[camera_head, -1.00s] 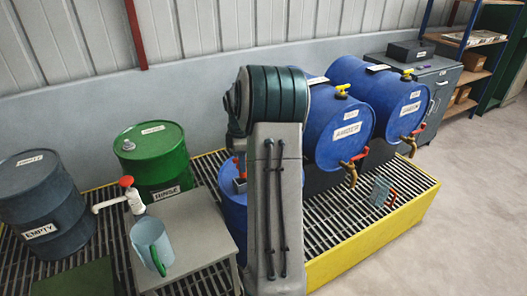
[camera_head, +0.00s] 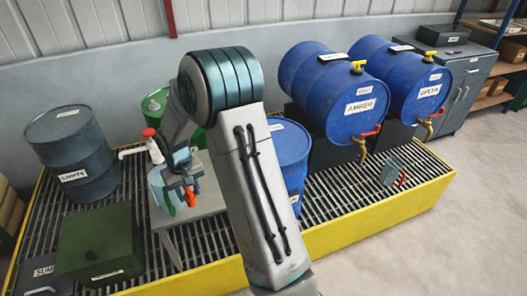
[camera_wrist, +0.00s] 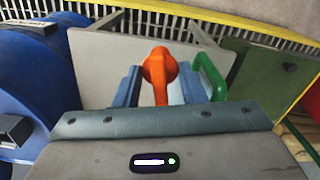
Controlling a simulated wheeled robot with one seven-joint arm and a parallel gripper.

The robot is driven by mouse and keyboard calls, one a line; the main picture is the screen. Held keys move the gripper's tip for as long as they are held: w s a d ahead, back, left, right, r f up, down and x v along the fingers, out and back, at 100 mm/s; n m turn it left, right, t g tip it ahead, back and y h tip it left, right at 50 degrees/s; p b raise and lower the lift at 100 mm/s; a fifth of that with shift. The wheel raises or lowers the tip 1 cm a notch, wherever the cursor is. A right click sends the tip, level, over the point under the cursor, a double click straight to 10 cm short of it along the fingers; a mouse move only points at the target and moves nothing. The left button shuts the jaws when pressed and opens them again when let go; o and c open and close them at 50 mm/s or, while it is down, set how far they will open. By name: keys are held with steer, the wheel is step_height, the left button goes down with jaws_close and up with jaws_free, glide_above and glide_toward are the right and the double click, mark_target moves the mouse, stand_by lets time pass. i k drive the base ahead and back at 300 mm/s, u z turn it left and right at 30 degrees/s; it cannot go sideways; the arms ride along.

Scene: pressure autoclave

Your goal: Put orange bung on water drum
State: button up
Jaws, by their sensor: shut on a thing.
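My gripper (camera_head: 181,189) is over the small grey table (camera_head: 206,196), beside the pale blue jug (camera_head: 156,192). It is shut on the orange bung (camera_wrist: 158,72), which sits between the two fingers in the wrist view; the bung also shows below the gripper in the head view (camera_head: 190,198). No drum label clearly reads "water". An upright blue drum (camera_head: 290,152) stands right of the table, partly behind my arm; its front label is too small to read. A green drum (camera_head: 153,103) is mostly hidden by my arm.
A red-topped white pump (camera_head: 150,140) and the jug's green handle (camera_wrist: 211,76) are close to my gripper. A dark "EMPTY" drum (camera_head: 75,150) and a green box (camera_head: 98,245) stand left. Two blue drums with taps, one "AMBER" (camera_head: 345,85), lie right. The yellow-edged grating (camera_head: 390,215) is partly clear.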

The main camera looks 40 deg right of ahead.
mark_target(287, 144)
steer(key=k, duration=0.45)
steer(key=u, duration=1.9)
steer(key=k, duration=1.3)
steer(key=z, duration=1.9)
steer(key=i, duration=0.4)
steer(key=u, duration=0.05)
